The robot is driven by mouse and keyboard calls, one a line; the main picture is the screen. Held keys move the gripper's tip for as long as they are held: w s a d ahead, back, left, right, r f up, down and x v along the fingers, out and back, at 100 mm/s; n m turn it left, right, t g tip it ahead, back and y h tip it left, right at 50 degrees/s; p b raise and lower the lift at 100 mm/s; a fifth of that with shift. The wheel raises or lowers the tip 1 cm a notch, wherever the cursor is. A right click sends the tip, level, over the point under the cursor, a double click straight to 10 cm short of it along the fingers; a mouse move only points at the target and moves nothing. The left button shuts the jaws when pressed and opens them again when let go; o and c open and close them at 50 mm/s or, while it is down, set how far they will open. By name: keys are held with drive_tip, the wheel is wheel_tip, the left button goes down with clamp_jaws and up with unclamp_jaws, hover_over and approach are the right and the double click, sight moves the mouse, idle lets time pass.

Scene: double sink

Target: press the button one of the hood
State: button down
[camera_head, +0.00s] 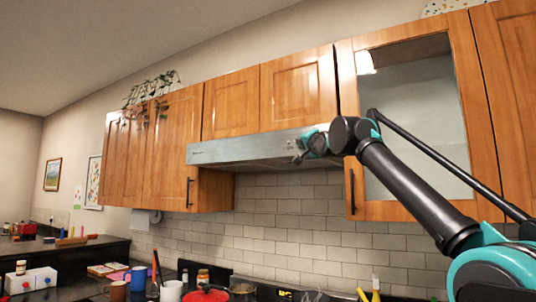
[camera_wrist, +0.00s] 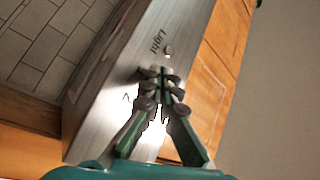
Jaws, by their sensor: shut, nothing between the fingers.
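The range hood (camera_head: 235,149) is a long silver metal box under the wooden wall cabinets in the head view. My gripper (camera_head: 298,153) is at the right part of its front face. In the wrist view, the brushed metal front (camera_wrist: 178,28) carries the word "Light" and a small round button (camera_wrist: 168,50) beside it. My gripper (camera_wrist: 161,76) is shut and empty, with its fingertips over the panel just below that button. A small dark mark (camera_wrist: 126,98) shows left of the fingers. Any button behind the fingers is hidden, and I cannot tell whether the tips touch the panel.
Wooden cabinets (camera_head: 298,88) sit above the hood, and a glass-fronted cabinet (camera_head: 420,110) stands right, behind my arm. Mugs and a red pot (camera_head: 207,293) stand on the counter below. Tiled wall lies beneath the hood.

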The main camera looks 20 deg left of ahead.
drive_tip(key=shift+s, duration=0.25)
drive_tip(key=shift+s, duration=0.1)
drive_tip(key=s, duration=0.5)
drive_tip(key=shift+s+a, duration=0.25)
drive_tip(key=shift+s, duration=0.15)
idle(0.5)
